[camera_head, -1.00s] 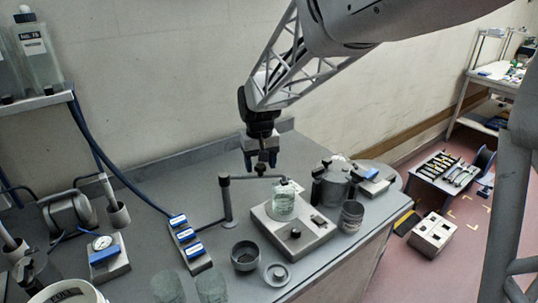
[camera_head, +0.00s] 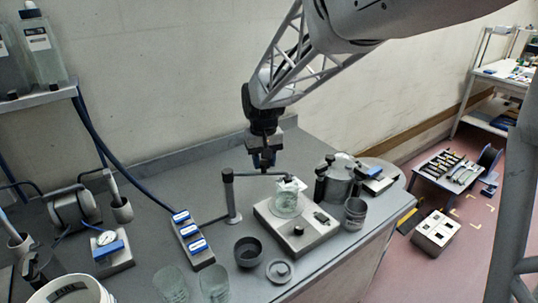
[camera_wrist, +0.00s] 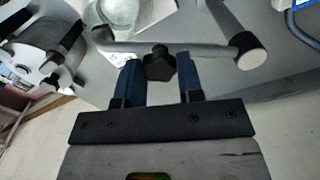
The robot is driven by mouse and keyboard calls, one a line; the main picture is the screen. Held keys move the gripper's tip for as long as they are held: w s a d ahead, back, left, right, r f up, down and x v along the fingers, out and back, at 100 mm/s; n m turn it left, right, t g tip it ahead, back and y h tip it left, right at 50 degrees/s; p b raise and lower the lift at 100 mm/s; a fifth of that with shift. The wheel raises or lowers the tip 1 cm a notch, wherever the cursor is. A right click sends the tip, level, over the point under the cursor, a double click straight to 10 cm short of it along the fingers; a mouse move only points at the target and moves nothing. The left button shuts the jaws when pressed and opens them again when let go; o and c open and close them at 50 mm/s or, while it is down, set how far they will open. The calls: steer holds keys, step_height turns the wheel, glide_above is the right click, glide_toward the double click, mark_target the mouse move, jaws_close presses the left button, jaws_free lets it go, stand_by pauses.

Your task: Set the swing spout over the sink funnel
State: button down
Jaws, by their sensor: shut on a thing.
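The swing spout (camera_head: 254,175) is a grey horizontal arm on an upright post. Its free end is over the glass beaker (camera_head: 287,204) on a hotplate-like box. In the wrist view the spout (camera_wrist: 200,47) runs across from the round post top to the beaker side. My gripper (camera_head: 264,164) is above the middle of the spout arm. In the wrist view its blue fingers (camera_wrist: 158,67) are shut on the dark lobed knob (camera_wrist: 158,63) on the spout. A dark open cup (camera_head: 248,252) in front of the post may be the sink funnel; I cannot tell for sure.
The hotplate-like box (camera_head: 297,239) stands right of the post. A blue-labelled strip (camera_head: 193,238) lies to its left. Clear glasses (camera_head: 213,283) and a small round lid (camera_head: 280,271) are in front. A grey pot (camera_head: 338,183) stands at right. The counter behind the spout is clear.

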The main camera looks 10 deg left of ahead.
steer(key=shift+s, duration=0.15)
steer(key=s+a+m, duration=0.5)
steer(key=s+m, duration=0.6)
steer(key=m, duration=0.3)
stand_by(0.4)
steer(key=c, duration=0.8)
jaws_free()
steer(key=shift+o, duration=0.2)
steer(key=shift+r, duration=0.2)
step_height(320, 180, up, 8)
steer(key=shift+f, duration=0.25)
